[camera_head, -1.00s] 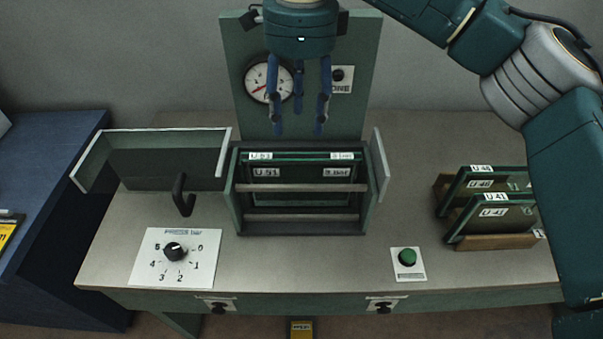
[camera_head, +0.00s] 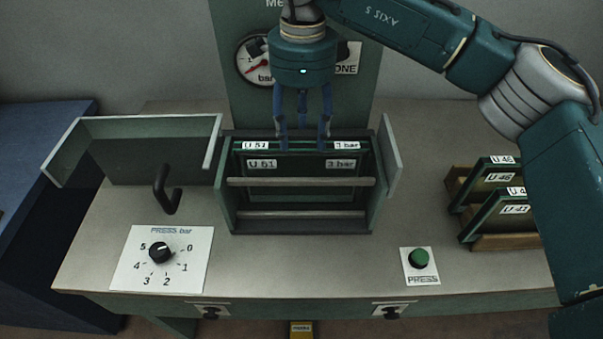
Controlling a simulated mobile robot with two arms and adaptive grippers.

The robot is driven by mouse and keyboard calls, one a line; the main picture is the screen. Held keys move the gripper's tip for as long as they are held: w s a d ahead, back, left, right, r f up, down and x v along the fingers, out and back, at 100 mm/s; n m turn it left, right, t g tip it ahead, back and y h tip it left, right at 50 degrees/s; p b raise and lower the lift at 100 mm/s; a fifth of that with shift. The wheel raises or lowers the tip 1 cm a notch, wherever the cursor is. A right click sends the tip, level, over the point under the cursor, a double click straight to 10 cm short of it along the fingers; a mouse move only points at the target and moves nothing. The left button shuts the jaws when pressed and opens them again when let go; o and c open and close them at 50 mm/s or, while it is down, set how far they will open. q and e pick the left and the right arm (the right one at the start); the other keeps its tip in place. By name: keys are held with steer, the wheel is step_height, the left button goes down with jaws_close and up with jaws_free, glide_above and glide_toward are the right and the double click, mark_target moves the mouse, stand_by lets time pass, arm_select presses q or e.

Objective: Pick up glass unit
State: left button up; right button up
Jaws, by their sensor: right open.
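A glass unit (camera_head: 300,166) labelled U 51 and 3 bar stands upright in the dark open press box at the middle of the bench. My right gripper (camera_head: 303,146) points straight down, with its blue fingers apart at the top edge of this unit, between its two top labels. I cannot tell whether the fingers touch the glass. Further glass units stand in a wooden rack at the right, a rear one (camera_head: 499,182) labelled U 46 and a front one (camera_head: 492,217) whose label is hard to read. My left gripper is out of view.
The press box's door (camera_head: 135,150) stands open to the left, with a dark handle (camera_head: 167,190). A pressure dial (camera_head: 162,252) and a green button (camera_head: 418,258) lie on the bench front. A gauge panel (camera_head: 227,40) rises behind the box.

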mark_target(301, 148)
step_height(301, 148, down, 5)
steer(key=shift+s+a+p, duration=0.1)
steer(key=shift+p, duration=1.1)
steer(key=shift+f, duration=0.35)
jaws_close()
steer(key=shift+r, duration=0.1)
